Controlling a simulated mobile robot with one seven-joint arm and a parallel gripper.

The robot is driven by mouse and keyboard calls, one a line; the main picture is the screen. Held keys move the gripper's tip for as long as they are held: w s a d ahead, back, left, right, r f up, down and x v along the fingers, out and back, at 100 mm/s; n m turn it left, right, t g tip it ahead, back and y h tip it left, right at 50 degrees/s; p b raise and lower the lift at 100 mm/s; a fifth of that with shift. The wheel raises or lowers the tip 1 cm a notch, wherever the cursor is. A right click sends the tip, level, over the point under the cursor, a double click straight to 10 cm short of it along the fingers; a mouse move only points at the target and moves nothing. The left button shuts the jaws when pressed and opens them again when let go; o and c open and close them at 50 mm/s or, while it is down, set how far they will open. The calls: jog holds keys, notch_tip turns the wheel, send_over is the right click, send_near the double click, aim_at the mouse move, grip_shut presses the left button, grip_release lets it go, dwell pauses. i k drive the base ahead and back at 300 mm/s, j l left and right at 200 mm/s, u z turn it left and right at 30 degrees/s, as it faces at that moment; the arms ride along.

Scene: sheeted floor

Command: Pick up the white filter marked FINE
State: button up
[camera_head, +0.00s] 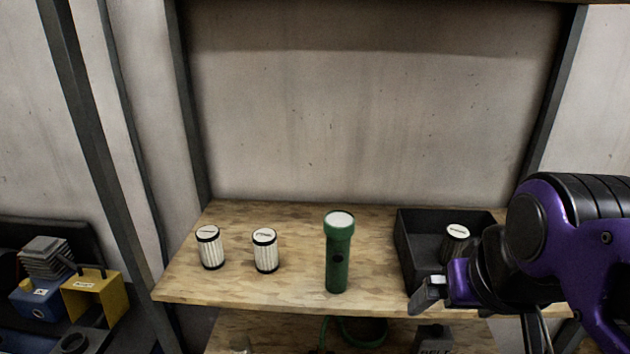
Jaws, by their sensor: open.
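Two white pleated filters with black end rims stand upright on the wooden shelf, a left one (210,248) and one to its right (265,251). Another white-topped filter (457,233) shows inside the black bin, partly hidden by my arm. Each top has a small dark marking, too small to read, so I cannot tell which says FINE. My gripper (432,293) is at the right, in front of the bin and apart from the two left filters. It is open, with nothing visible between its fingers; part of it is hidden.
A green flashlight (338,255) stands upright between the filters and the black bin (412,243). Dark uprights frame the wooden shelf (300,292). A green hose (365,331) lies on the lower shelf. Yellow (92,290) and blue items sit at far left.

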aim_at(265, 242)
jog(key=k+j+z, duration=0.1)
jog(key=j, duration=0.35)
jog(key=k+j+z, duration=0.1)
jog(key=k+j, duration=0.25)
jog(key=k+j+z, duration=0.1)
jog(key=j, duration=0.35)
jog(key=k, duration=0.1)
